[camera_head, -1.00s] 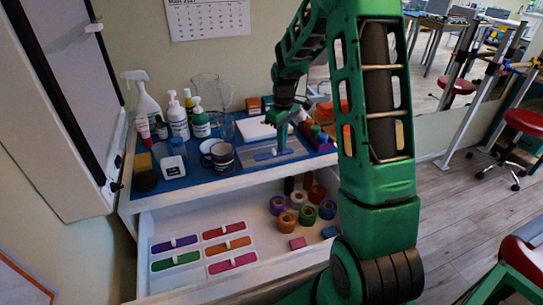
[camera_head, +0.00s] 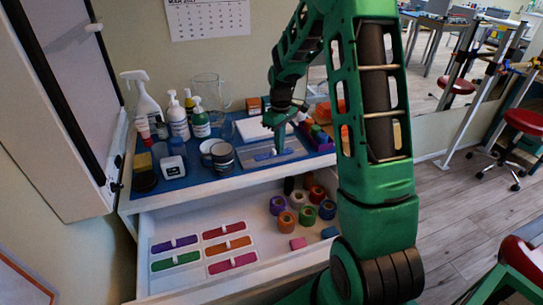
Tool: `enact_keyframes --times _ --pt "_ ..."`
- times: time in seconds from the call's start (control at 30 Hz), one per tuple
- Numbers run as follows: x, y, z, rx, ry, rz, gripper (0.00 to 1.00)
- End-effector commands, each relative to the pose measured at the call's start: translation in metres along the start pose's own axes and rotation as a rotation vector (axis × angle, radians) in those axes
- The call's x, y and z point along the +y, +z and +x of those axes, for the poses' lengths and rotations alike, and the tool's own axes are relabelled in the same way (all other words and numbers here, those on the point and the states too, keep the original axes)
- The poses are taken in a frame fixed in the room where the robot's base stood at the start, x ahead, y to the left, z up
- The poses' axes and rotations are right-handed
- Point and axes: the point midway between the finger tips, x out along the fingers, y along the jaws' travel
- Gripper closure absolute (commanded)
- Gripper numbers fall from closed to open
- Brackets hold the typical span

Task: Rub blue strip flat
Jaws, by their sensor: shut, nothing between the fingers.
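The blue strip (camera_head: 266,157) lies on a grey plate (camera_head: 246,161) on the blue-topped cabinet. It has a small pale patch near its middle. My gripper (camera_head: 279,151) points down at the right part of the strip, with its fingers together and empty. Its tip appears at or just above the strip; I cannot tell whether it touches. The gripper hides part of the strip's right end.
Bottles, jars and a glass jug (camera_head: 211,93) stand left of the plate. A white pad (camera_head: 255,129) lies behind it, and a purple box (camera_head: 318,139) stands to the right. The open drawer (camera_head: 190,220) below holds several coloured strips and tape rolls.

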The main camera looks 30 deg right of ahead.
Motion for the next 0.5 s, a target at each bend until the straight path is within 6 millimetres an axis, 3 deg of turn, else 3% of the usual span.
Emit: enact_keyframes --times 0.5 --pt "0.011 0.007 0.002 -0.001 0.0 0.001 1.0"
